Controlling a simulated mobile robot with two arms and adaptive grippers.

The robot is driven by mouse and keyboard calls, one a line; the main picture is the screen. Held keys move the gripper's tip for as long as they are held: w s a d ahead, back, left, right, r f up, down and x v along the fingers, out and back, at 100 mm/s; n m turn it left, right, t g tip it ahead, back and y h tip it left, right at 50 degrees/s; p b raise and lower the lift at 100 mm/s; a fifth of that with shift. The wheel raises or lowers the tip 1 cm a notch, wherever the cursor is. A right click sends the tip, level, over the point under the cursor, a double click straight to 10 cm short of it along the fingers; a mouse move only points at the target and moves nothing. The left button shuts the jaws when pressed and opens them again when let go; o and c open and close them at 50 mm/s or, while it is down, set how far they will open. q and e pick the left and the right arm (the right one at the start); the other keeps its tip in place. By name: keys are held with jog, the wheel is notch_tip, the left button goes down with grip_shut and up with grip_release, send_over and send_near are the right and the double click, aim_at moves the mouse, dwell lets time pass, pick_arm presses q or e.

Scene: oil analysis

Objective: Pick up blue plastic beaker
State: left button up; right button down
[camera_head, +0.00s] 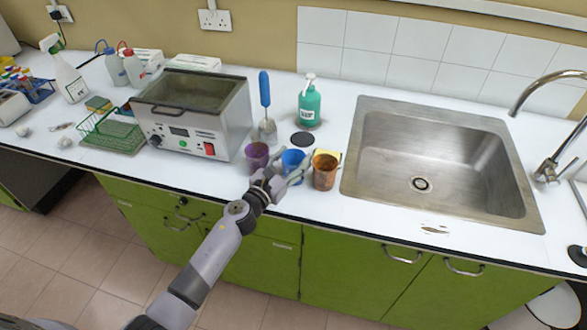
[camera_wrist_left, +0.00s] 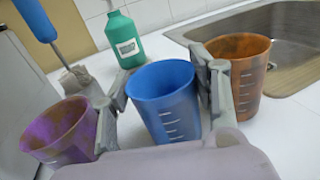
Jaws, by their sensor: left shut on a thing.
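The blue plastic beaker (camera_head: 292,160) stands upright on the white counter between a purple beaker (camera_head: 257,156) and an orange-brown beaker (camera_head: 325,171). In the left wrist view the blue beaker (camera_wrist_left: 165,98) sits between the two fingers of my left gripper (camera_wrist_left: 163,100). My left gripper (camera_head: 283,178) is shut on the blue beaker from the front edge of the counter. The left finger is beside the purple beaker (camera_wrist_left: 62,132), and the right finger is close against the orange-brown beaker (camera_wrist_left: 240,75). My right gripper is not in view.
A steel sink (camera_head: 440,165) lies to the right. A green pump bottle (camera_head: 309,104) and a blue-handled tool (camera_head: 265,100) stand behind the beakers. A metal bath (camera_head: 195,115), a green wire basket (camera_head: 112,132) and several bottles stand to the left.

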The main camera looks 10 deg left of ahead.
pick_arm(q)
notch_tip(320, 180, up, 20)
jog(key=p, duration=1.1)
